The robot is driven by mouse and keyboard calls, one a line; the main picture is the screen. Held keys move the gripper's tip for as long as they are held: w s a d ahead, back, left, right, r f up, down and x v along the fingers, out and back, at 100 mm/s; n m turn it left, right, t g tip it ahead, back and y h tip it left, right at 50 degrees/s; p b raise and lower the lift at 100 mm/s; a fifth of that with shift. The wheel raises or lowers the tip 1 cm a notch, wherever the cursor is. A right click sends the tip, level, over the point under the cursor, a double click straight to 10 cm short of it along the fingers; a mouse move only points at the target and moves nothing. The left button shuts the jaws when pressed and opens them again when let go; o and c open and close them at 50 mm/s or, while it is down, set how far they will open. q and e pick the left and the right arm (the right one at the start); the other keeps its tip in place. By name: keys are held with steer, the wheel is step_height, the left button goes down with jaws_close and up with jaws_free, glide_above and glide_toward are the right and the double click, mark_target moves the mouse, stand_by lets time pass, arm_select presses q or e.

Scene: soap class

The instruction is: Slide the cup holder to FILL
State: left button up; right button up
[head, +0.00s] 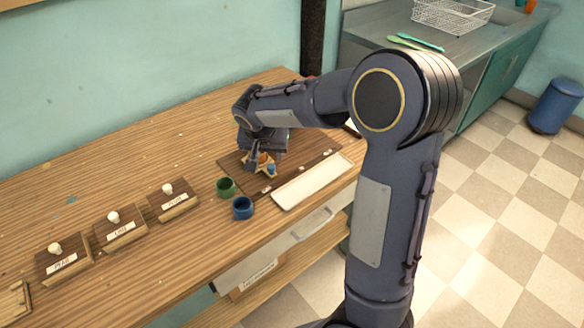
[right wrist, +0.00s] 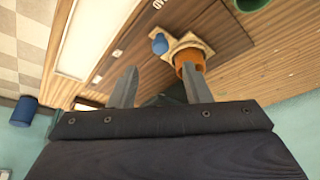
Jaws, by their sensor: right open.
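The cup holder (head: 270,160) is a small light wooden piece on a dark brown board (head: 310,152). In the right wrist view the holder (right wrist: 181,37) carries an orange cup (right wrist: 190,61) and has a blue knob (right wrist: 160,44) at its side. Pale lettering shows on the board near the knob, only partly readable. My right gripper (head: 254,158) hangs above the holder, partly hiding it and the board. In the right wrist view its two fingers (right wrist: 159,88) are apart with nothing between them. My left gripper is not in view.
A green cup (head: 226,187) and a blue cup (head: 243,208) stand left of a long white tray (head: 315,182) at the front edge. Several labelled wooden blocks with white knobs, one (head: 174,200) reading PLUM, line the left front. The table's back left is mostly clear.

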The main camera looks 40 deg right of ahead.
mark_target(271, 166)
steer(key=x, duration=0.8)
steer(key=shift+w+r, duration=0.1)
jaws_close()
steer(key=shift+d, duration=0.1)
